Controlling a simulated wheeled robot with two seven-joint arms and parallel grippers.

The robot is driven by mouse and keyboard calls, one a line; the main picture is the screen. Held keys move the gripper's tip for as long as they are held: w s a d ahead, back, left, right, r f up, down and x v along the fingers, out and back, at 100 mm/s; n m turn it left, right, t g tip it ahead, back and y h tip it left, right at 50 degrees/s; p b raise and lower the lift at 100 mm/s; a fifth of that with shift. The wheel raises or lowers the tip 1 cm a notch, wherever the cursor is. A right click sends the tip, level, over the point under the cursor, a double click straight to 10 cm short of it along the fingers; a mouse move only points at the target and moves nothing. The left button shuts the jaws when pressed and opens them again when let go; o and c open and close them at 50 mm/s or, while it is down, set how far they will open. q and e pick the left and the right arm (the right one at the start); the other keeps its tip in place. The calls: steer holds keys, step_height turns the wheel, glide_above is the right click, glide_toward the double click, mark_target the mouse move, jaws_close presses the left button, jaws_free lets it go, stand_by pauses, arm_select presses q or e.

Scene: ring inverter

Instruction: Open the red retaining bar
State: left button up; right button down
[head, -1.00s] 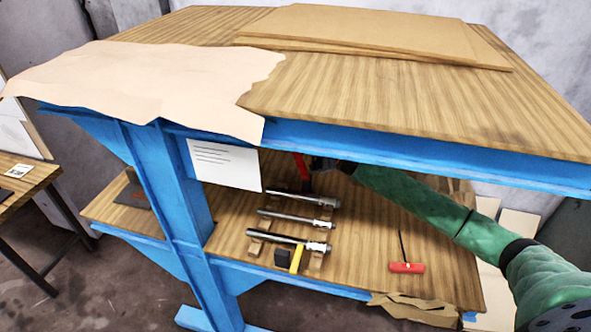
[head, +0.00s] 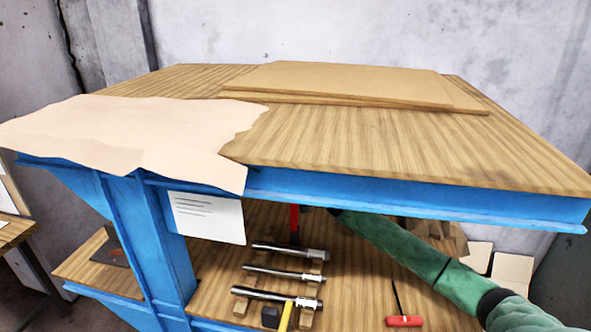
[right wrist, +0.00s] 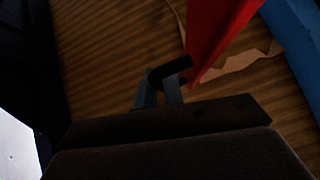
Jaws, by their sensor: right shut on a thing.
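The red retaining bar (head: 294,225) stands upright under the front edge of the upper tabletop in the head view; its upper part is hidden. In the right wrist view the red bar (right wrist: 220,35) slants across the top, with a short black handle (right wrist: 170,69) beside its lower end. My right gripper (right wrist: 160,92) has its two grey fingers at this handle and is shut on it. In the head view my green right arm reaches in from the lower right, and its gripper is hidden under the tabletop edge. My left gripper is not in view.
The upper tabletop with its blue frame (head: 420,200) overhangs my right arm. On the lower shelf are several metal rods (head: 285,272) on wooden rests, a yellow-handled hammer (head: 285,318) and a red-handled tool (head: 403,321). A paper sheet (head: 208,217) hangs at the left.

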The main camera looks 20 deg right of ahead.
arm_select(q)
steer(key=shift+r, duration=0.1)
arm_select(e)
steer(key=shift+w+f, duration=0.1)
steer(key=c, duration=1.8)
jaws_free()
steer(key=shift+d, duration=0.1)
